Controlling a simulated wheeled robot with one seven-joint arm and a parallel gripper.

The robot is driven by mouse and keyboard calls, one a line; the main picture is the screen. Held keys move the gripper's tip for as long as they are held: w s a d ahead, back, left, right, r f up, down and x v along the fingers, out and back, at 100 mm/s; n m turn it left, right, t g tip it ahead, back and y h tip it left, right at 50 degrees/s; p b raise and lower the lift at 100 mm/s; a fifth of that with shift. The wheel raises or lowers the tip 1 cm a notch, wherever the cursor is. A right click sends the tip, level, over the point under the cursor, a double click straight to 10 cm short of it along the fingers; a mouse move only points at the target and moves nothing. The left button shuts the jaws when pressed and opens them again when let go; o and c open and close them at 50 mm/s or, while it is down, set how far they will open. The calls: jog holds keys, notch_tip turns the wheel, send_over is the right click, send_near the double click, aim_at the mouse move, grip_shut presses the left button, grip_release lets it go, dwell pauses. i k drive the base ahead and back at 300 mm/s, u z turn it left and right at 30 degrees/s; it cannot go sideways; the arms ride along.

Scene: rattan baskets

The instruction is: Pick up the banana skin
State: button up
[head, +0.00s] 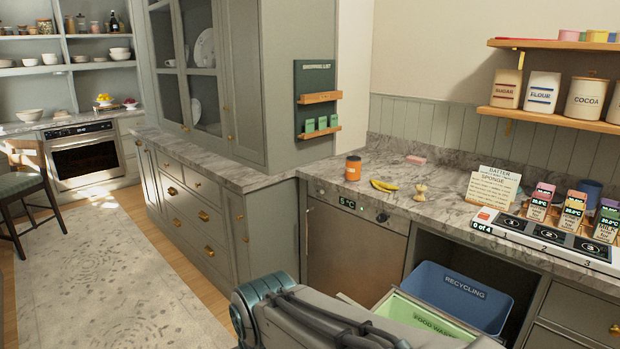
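The banana skin (384,186) is a small yellow piece lying on the grey marbled counter (400,222), near its front edge above the dishwasher-like panel. Part of my arm shows at the bottom middle, below and in front of the counter. My gripper does not show in the head view, so I cannot see whether it is open or holds anything.
A pulled-out blue recycling bin (458,292) and green food waste bin (428,322) stand below the counter. A sign (493,187) and a numbered panel with cartons (560,238) are at right. A tall cabinet (250,90) borders the left. A pink block (416,159) lies behind.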

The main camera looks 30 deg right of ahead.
aim_at(381, 186)
jog(key=u, duration=0.05)
jog(key=i, duration=1.6)
jog(key=z, duration=0.6)
jog(key=i, duration=1.3)
jog(key=z, duration=1.6)
jog(key=i, duration=0.7)
jog(key=z, duration=0.5)
